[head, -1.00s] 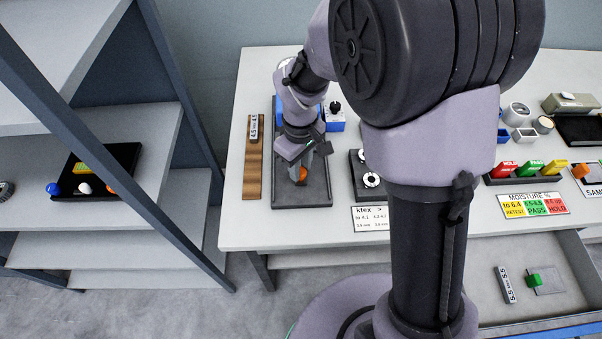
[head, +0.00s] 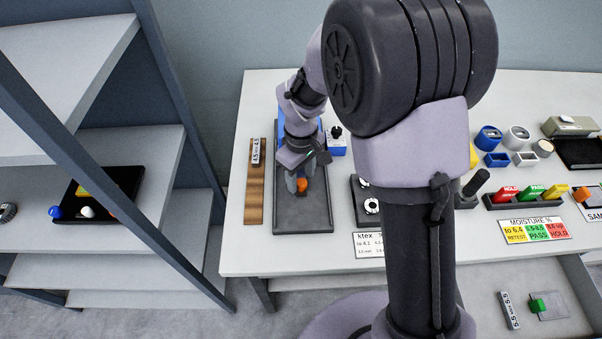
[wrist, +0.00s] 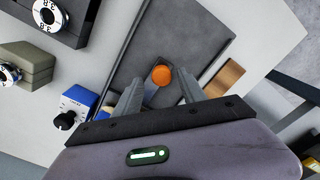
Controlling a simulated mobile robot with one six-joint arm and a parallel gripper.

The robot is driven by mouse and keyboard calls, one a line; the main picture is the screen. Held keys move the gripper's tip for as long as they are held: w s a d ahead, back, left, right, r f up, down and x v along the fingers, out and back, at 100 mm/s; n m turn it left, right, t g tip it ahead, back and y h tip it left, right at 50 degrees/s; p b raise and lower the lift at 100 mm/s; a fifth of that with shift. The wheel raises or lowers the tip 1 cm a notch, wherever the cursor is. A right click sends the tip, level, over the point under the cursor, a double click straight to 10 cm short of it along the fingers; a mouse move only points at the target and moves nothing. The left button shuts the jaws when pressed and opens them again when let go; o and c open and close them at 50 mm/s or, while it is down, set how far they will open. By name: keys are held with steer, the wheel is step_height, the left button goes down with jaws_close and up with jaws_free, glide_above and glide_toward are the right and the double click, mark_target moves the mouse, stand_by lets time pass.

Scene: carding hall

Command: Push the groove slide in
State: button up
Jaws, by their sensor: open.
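The groove slide shows as a grey strip (wrist: 150,94) with a round orange knob (wrist: 161,75). It lies on the long dark grey tray-like bed (head: 303,218), which has a raised rim. In the head view the orange knob (head: 302,185) stands near the middle of the bed, just below my gripper (head: 297,184). In the wrist view my gripper (wrist: 161,91) is open, with one finger on each side of the strip and the knob just past the fingertips. I cannot tell whether they touch. The slide's near end is partly hidden by my gripper.
A wooden strip (head: 255,200) lies left of the bed. A blue box with a black knob (head: 336,148) stands behind it, right. A black block with dials (head: 361,215) is on the right. The open drawer (head: 570,318) juts out at the front right.

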step_height(320, 180, up, 17)
steer(key=p, duration=0.6)
steer(key=shift+r, duration=0.2)
steer(key=s+d+r+m+t+y+b, duration=0.1)
steer(key=s+d+r+m+t+b, duration=0.1)
steer(key=s+m, duration=0.4)
steer(key=s+d+r+m+t+y+b, duration=0.1)
steer(key=s+d+m+t+b, duration=0.2)
steer(key=s+m, duration=0.4)
steer(key=s+d+b, duration=0.1)
steer(key=s, duration=0.5)
steer(key=shift+s+d+r+t, duration=0.3)
steer(key=shift+s+r+t, duration=0.05)
steer(key=shift+s+t, duration=0.05)
